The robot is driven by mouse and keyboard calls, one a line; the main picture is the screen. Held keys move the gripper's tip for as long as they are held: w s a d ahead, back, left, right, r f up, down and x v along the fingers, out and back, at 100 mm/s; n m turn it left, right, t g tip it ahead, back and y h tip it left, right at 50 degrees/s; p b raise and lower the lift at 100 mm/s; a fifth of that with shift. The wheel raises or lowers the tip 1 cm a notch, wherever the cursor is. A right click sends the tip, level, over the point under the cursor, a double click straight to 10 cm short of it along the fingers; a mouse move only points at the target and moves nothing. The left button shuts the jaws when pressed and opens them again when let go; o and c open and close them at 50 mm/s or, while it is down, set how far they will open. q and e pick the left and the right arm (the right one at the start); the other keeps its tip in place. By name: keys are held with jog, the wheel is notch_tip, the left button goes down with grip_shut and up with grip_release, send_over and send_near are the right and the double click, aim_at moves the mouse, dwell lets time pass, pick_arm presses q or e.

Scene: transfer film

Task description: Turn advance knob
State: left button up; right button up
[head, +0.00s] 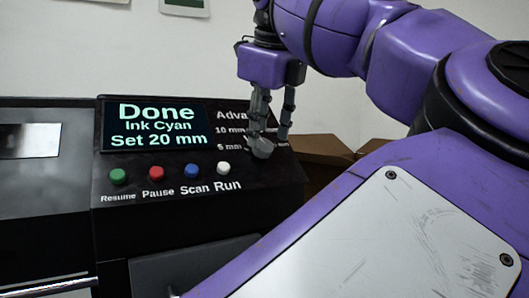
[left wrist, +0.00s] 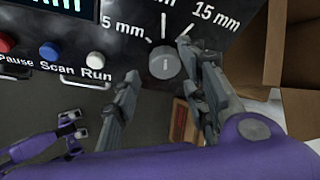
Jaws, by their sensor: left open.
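The advance knob (left wrist: 165,66) is a round grey dial on the black control panel (head: 110,225). My left gripper (head: 270,130) is open at the knob, which also shows in the head view (head: 262,148). In the left wrist view my left gripper (left wrist: 158,61) has one finger at each side of the knob. I cannot tell whether either finger touches it. The display (head: 155,125) reads "Done, Ink Cyan, Set 20 mm".
Green (head: 118,176), red (head: 156,174), blue (head: 192,170) and white (head: 223,168) buttons line the panel left of the knob. A cardboard box (left wrist: 300,110) stands beyond the panel's right edge. My purple arm covers much of the right side.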

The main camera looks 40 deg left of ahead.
aim_at(263, 148)
pick_arm(q)
jog(key=b+x, duration=0.1)
jog(key=x, duration=0.2)
jog(key=shift+r, duration=0.15)
pick_arm(e)
jog(key=shift+s+d+f, duration=0.2)
jog(key=shift+s+f, duration=0.4)
jog(key=shift+f, duration=0.25)
pick_arm(q)
jog(key=shift+c, duration=0.5)
jog(key=c, duration=0.9)
pick_arm(e)
jog(key=shift+w+r, duration=0.1)
jog(key=shift+w, duration=0.3)
jog(key=shift+w, duration=0.1)
